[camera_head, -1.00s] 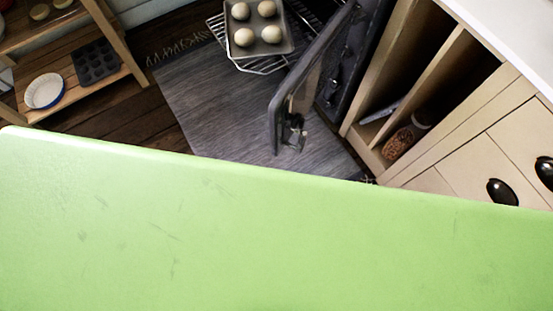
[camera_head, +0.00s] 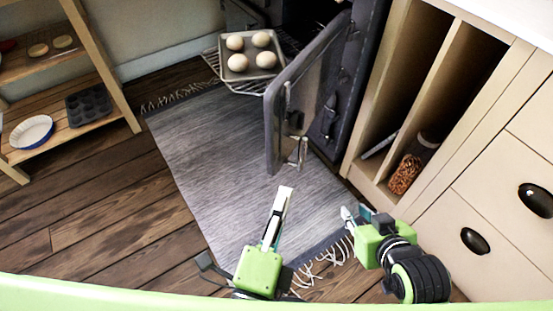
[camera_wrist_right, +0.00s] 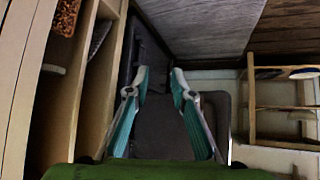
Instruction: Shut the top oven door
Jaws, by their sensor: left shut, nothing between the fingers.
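A dark grey oven door (camera_head: 310,78) stands open in the head view, swung out over the rug, with a metal handle or latch (camera_head: 298,152) at its near lower end. The oven's dark front (camera_head: 352,75) is to its right. My left gripper (camera_head: 285,190) is shut and empty, below the door's near end and apart from it. My right gripper (camera_head: 347,215) is to the right of it, near the cabinet; its fingers stand apart in the right wrist view (camera_wrist_right: 160,80), with a dark grey panel beyond them. Whether they touch anything is unclear.
A tray (camera_head: 262,72) with several buns sits on a wire rack behind the door. A cabinet with open slots and drawers (camera_head: 475,190) closes off the right side. A wooden shelf (camera_head: 75,120) stands at left. The rug (camera_head: 200,150) and floor between are clear.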

